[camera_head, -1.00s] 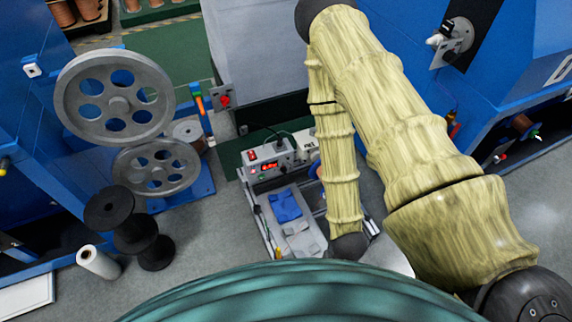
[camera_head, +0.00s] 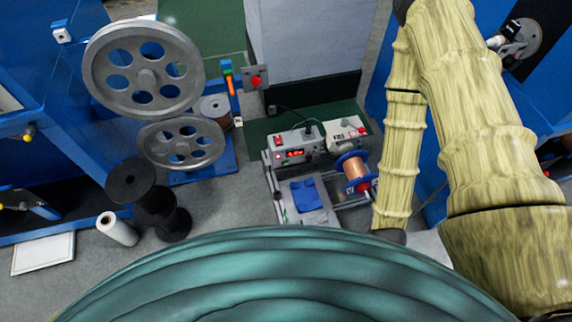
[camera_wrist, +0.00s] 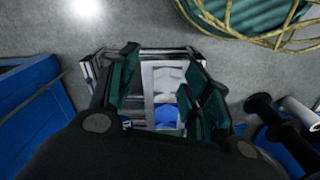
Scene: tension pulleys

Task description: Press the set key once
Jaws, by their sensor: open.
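A grey control box (camera_head: 311,146) with a lit red display (camera_head: 294,153) and small controls stands at the back of a metal frame in the head view. The set key is too small to tell apart from the other controls. My gripper (camera_wrist: 165,92) is open and empty in the wrist view, its dark green fingers spread above the frame's light tray (camera_wrist: 163,76). A blue cloth (camera_wrist: 167,116) lies on the tray between the fingers; the cloth also shows in the head view (camera_head: 307,194). In the head view my gripper is hidden.
A copper wire spool (camera_head: 355,170) with blue flanges sits right of the tray. Large grey pulleys (camera_head: 145,72) and black spools (camera_head: 131,181) stand to the left. A red switch box (camera_head: 255,78) is behind.

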